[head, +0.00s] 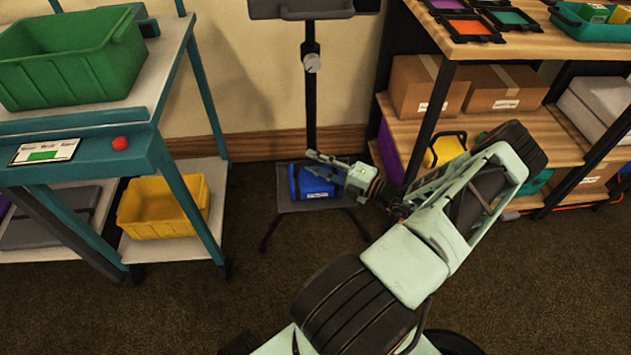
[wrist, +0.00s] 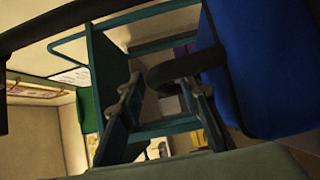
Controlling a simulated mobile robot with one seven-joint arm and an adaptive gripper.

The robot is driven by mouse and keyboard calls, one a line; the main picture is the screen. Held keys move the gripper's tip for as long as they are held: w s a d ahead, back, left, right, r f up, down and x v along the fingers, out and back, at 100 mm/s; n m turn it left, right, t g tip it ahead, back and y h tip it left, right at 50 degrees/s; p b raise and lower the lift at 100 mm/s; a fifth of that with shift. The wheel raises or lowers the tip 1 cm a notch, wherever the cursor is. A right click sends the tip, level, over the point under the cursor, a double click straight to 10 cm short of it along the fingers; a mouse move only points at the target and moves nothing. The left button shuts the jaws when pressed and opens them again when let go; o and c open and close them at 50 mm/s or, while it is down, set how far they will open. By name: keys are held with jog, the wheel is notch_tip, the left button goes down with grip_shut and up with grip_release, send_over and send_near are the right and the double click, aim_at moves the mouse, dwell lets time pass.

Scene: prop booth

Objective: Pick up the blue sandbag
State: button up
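The blue sandbag (head: 313,184) with a white label rests on the low grey platform (head: 288,204) at the foot of the black stand. It also fills the right side of the wrist view (wrist: 265,65). My gripper (head: 329,168) is beside and over the sandbag's right end in the head view, with one finger reaching left above the bag. Whether a finger touches the bag cannot be told.
A teal cart (head: 90,165) with a green bin (head: 70,62) and a yellow bin (head: 163,207) stands left. A wooden shelf unit (head: 560,118) with cardboard boxes (head: 503,88) stands right. The stand's post (head: 311,110) rises behind the bag. Carpet in front is clear.

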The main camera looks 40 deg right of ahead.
grip_shut()
dwell(0.3)
jog(key=shift+r, duration=0.2)
